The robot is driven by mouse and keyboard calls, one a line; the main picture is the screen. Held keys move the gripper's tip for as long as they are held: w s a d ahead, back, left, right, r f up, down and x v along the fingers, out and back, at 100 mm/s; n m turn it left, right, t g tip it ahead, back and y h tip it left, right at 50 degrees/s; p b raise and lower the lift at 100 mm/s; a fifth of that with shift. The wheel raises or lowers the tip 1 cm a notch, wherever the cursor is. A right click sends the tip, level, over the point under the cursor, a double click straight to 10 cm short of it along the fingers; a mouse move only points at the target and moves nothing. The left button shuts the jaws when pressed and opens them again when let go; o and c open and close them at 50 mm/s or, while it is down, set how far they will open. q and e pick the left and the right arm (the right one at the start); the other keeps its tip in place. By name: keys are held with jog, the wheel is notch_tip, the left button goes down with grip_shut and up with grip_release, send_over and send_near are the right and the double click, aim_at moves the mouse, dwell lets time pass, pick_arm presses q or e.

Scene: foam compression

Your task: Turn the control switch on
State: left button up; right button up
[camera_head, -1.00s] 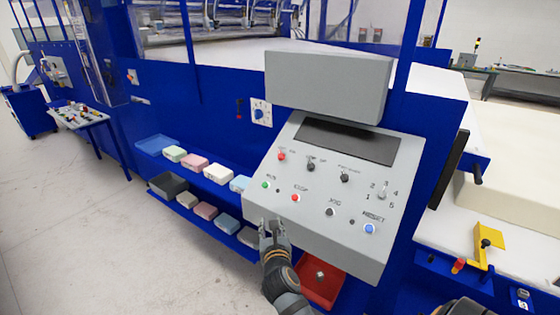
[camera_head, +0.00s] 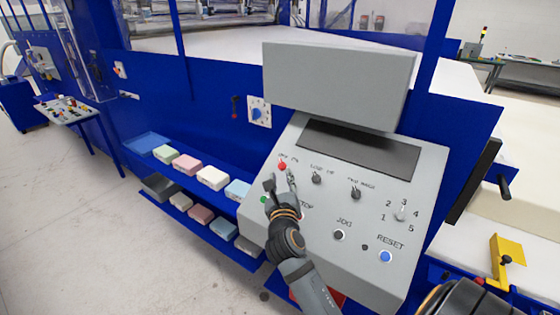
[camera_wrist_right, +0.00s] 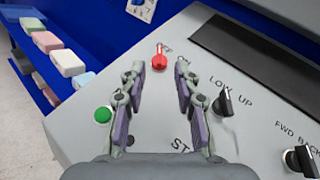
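The grey control panel (camera_head: 336,258) carries a red switch (camera_head: 282,166) at its upper left, with a small label above it that looks like OFF/ON. The red switch also shows in the right wrist view (camera_wrist_right: 159,61), just beyond and roughly centred between the fingertips. My right gripper (camera_head: 280,180) is open and empty over the panel's left side; its fingers show apart in the right wrist view (camera_wrist_right: 158,76). I cannot tell whether a finger touches the panel. The gripper partly covers the green button (camera_wrist_right: 103,115) and the STOP label.
Black knobs (camera_head: 317,178) (camera_head: 355,193) lie right of the switch, and a numbered selector (camera_head: 400,215) is farther right. A blue RESET button (camera_head: 386,256) is at lower right. A grey box (camera_head: 338,84) stands above the panel. Shelves with coloured foam blocks (camera_head: 186,164) are to the left.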

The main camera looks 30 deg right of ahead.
aim_at(280, 163)
jog(key=x, duration=0.5)
jog(key=shift+d+f+p, duration=0.1)
jog(key=shift+p, duration=0.3)
jog(key=x, duration=0.3)
jog(key=shift+w+d+f+p, duration=0.1)
jog(key=shift+w+p, duration=0.2)
jog(key=shift+w+d, duration=0.1)
jog(key=shift+c, duration=0.2)
jog(key=c, duration=0.4)
grip_shut()
pick_arm(q)
jog(key=shift+w+d+r, duration=0.25)
jog(key=shift+w+r, duration=0.2)
jog(key=shift+w, duration=0.1)
jog(key=shift+w+d+r, duration=0.25)
jog(key=shift+w+r, duration=0.2)
jog(key=shift+w, duration=0.1)
pick_arm(e)
jog(key=shift+f, duration=0.1)
